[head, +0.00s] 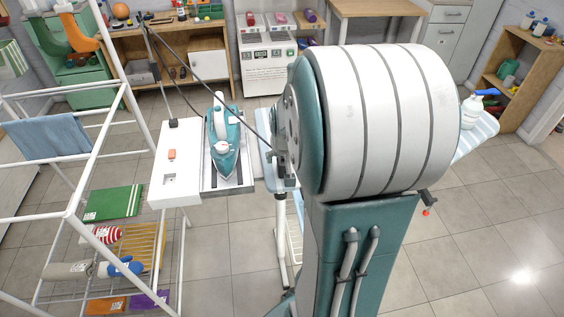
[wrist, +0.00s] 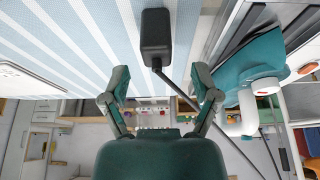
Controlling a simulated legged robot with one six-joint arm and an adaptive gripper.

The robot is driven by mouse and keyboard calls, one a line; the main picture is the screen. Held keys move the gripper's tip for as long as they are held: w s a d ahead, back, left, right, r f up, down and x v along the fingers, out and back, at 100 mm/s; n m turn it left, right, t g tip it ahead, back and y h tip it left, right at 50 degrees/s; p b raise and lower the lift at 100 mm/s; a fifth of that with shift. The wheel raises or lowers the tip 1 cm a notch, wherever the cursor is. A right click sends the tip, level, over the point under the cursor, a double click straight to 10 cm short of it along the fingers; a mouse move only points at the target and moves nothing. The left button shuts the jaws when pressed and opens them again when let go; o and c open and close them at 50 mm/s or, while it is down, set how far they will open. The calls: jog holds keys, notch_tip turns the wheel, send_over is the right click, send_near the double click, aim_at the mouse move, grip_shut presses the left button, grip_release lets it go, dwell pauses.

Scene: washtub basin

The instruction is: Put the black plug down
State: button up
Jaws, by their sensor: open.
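The black plug (wrist: 155,36) is in the wrist view at top centre, a dark block with a black cord running down and right from it. It appears against the blue-and-white striped ironing board cover (wrist: 95,30). My gripper (wrist: 160,82) is open, its two green fingers apart to either side below the plug in the picture. Neither finger visibly touches the plug. I cannot tell whether the plug rests on the cover or is slightly off it. In the head view my arm hides the plug and most of the board (head: 478,134).
A teal and white iron (head: 221,138) stands on a tray beside a white panel (head: 172,185); it also shows at right in the wrist view (wrist: 250,75). A black cord (head: 215,95) runs toward my arm. A white drying rack (head: 75,190) stands left. A spray bottle (head: 473,108) stands right.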

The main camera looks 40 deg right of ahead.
jog(key=v, duration=0.7)
jog(key=s+a+r+n, duration=0.2)
jog(key=s+a, duration=0.1)
jog(key=a, duration=0.4)
jog(key=s+a+r+n+t+y, duration=0.1)
jog(key=s+a+r+n, duration=0.1)
jog(key=s+a, duration=0.2)
jog(key=s+a+r+n+y, duration=0.1)
jog(key=s+a+r+n, duration=0.1)
jog(key=a, duration=0.8)
jog(key=shift+s+a+r+t, duration=0.3)
jog(key=shift+s+r, duration=0.3)
jog(key=shift+s, duration=0.05)
jog(key=shift+a, duration=0.1)
